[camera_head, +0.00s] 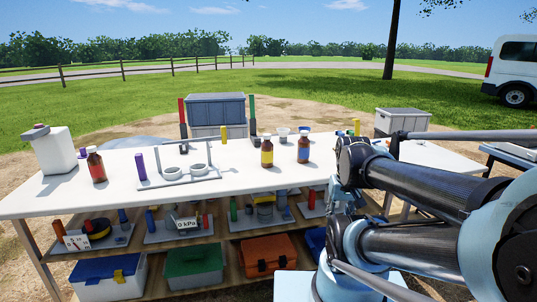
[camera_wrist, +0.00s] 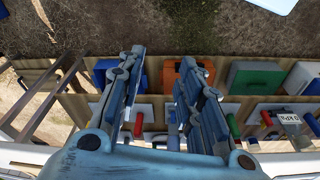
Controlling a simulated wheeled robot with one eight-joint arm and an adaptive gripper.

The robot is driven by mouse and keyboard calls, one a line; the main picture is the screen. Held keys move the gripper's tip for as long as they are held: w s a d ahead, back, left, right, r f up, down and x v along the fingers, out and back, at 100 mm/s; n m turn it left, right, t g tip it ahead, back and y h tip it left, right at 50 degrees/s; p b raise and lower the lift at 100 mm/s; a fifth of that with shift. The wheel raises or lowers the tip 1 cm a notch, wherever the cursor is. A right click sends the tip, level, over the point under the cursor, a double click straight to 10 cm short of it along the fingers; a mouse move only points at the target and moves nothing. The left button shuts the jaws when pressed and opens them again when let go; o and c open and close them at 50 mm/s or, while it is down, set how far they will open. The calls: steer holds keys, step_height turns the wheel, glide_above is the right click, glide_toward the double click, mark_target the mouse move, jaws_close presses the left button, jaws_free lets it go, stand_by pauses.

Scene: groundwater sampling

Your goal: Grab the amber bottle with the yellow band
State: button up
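The amber bottle with the yellow band (camera_head: 267,152) stands upright on the white tabletop near its middle in the head view. A similar amber bottle with a blue band (camera_head: 303,149) stands just to its right, and one with a red band (camera_head: 97,166) stands far to the left. My gripper (camera_wrist: 162,56) is open in the wrist view, with nothing between its two fingers. The shelves of the table show beyond the fingers. No amber bottle can be made out in the wrist view. In the head view my arm fills the right side and the fingers cannot be clearly made out.
A white rack with rings (camera_head: 186,173) and a purple cylinder (camera_head: 140,167) stand left of the yellow-banded bottle. A white jug (camera_head: 54,150) is at the left end. Small cups stand behind the bottles. Lower shelves hold trays and an orange case (camera_head: 268,254). The front middle tabletop is clear.

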steer(key=shift+w+a, duration=0.1)
steer(key=shift+w, duration=0.05)
steer(key=o, duration=0.9)
steer(key=shift+w+a+r+n, duration=0.1)
steer(key=shift+a+r+n, duration=0.05)
steer(key=shift+r, duration=0.4)
steer(key=shift+a+r+n, duration=0.1)
steer(key=shift+r+n, duration=0.05)
steer(key=shift+r, duration=0.35)
step_height(320, 180, up, 21)
steer(key=n+y, duration=0.4)
steer(key=n, duration=0.6)
glide_above(267, 148)
steer(key=d, duration=0.6)
steer(key=x, duration=1.2)
steer(key=shift+w, duration=0.2)
steer(key=shift+s+x, duration=0.15)
steer(key=shift+x, duration=1.2)
steer(key=shift+s+x, duration=0.1)
steer(key=shift+x, duration=1.2)
